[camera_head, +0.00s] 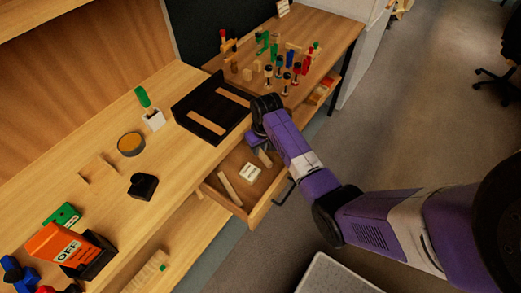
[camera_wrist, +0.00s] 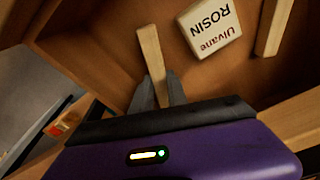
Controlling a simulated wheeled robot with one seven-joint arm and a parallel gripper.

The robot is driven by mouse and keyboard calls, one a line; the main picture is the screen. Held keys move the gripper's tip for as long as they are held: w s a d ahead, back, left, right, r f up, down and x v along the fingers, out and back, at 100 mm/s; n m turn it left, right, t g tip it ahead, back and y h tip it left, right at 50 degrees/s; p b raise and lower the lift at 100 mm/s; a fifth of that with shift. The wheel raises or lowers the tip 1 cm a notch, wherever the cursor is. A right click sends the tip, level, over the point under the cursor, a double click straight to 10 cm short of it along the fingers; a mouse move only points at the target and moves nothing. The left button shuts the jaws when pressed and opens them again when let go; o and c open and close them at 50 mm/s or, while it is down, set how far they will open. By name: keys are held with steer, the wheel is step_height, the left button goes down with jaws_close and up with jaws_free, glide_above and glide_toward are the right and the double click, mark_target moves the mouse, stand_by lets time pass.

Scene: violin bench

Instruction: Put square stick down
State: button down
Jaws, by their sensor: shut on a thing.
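My gripper (camera_wrist: 158,92) is shut on a light wooden square stick (camera_wrist: 150,52), with one grey finger on each side of its lower end. The stick points away from the gripper into the open drawer (camera_wrist: 95,45). I cannot tell whether the stick touches the drawer floor. In the head view my gripper (camera_head: 258,145) is at the drawer's far end, partly hidden by my arm, and the held stick (camera_head: 265,158) shows just below it. The drawer (camera_head: 267,207) is pulled out under the bench.
A white rosin box (camera_head: 250,172) and another light stick (camera_head: 230,188) lie in the drawer. A black tray (camera_head: 184,112) with a wooden strip stands on the bench above. A side table (camera_head: 330,42) at the back holds several small tools.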

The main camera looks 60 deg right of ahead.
mark_target(263, 155)
steer(key=shift+s+f, duration=0.2)
steer(key=shift+f, duration=0.3)
steer(key=shift+f, duration=0.1)
steer(key=c, duration=1.3)
jaws_free()
step_height(263, 155, up, 12)
steer(key=s, duration=0.1)
steer(key=shift+s+a, duration=0.3)
steer(key=shift+a, duration=0.05)
